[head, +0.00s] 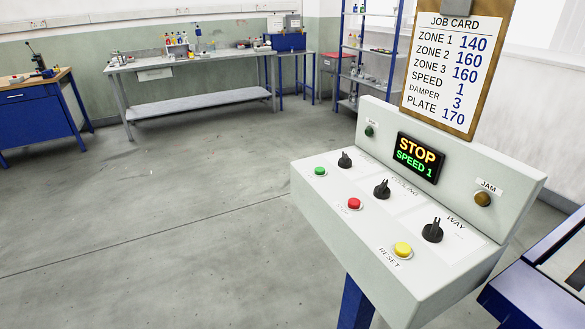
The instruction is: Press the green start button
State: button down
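The green start button (320,171) is a small round button at the left end of the sloping top of a light grey control console (345,235). Its label is not readable. A red button (354,204) and a yellow button (402,249) marked RESET sit in the same row, nearer to me. The display (417,159) on the upright panel reads STOP in yellow and SPEED 1 in green. A dark green lamp (369,131) is at the panel's left end. My gripper is not in view.
Black knobs (345,160), (382,189) and (432,231) stand up behind the buttons. A job card (452,60) rises above the panel. Blue machinery (535,295) is at right. Workbenches (195,62) line the far wall. The floor left of the console is clear.

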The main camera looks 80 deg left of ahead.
aim_at(319, 170)
jog(key=u, duration=0.15)
jog(key=k, duration=0.3)
jog(key=u, duration=1.6)
